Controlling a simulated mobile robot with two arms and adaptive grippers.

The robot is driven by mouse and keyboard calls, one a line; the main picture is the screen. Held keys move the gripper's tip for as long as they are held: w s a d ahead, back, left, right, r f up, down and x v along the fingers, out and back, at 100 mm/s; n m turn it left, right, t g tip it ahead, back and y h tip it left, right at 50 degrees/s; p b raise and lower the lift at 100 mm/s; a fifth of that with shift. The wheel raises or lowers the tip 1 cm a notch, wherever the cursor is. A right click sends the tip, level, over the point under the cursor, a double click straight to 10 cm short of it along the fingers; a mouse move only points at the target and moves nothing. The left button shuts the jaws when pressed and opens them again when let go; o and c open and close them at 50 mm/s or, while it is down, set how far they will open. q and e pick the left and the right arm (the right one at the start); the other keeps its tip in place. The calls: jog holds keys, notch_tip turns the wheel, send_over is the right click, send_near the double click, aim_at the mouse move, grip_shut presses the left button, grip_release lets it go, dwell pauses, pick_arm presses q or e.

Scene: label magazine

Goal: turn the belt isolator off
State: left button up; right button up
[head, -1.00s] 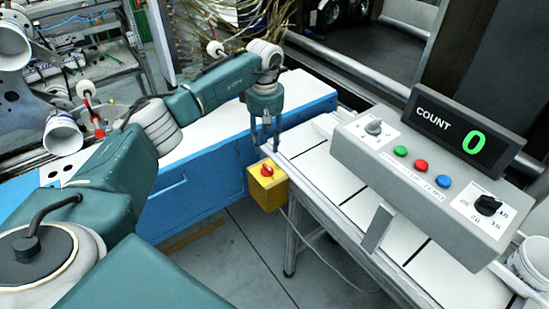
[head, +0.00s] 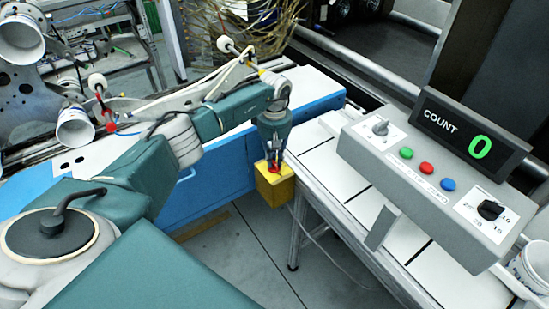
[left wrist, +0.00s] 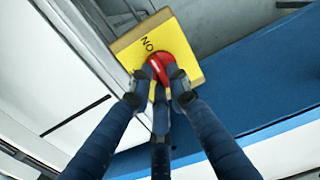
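The belt isolator is a yellow box (head: 275,190) with a red knob (left wrist: 166,68), hanging at the left end of the white-topped conveyor. My left gripper (head: 274,163) points down over the box, with its fingertips at the knob. In the left wrist view the dark fingers (left wrist: 160,88) come close around the near part of the red knob, on both sides. Whether they press on it cannot be told. Black lettering beside the knob reads as ON turned around. The knob's setting is partly hidden by the fingers. My right gripper is not in view.
A grey control box (head: 425,180) with coloured buttons and a COUNT display (head: 470,133) reading 0 stands on the conveyor (head: 340,180) to the right. A blue cabinet (head: 215,175) stands behind and left of the isolator. Open floor lies in front.

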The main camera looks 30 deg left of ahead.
pick_arm(q)
grip_shut()
jog(key=n+b, duration=0.2)
jog(key=n, duration=0.1)
jog(key=shift+a+f, duration=0.1)
jog(key=shift+a, duration=0.05)
jog(key=n+b, duration=0.1)
jog(key=n, duration=0.4)
jog(key=shift+s, duration=0.15)
jog(key=n, duration=0.5)
jog(key=shift+s+a, duration=0.1)
jog(key=shift+s, duration=0.05)
jog(key=shift+s+n, duration=0.1)
jog(key=shift+n, duration=2.3)
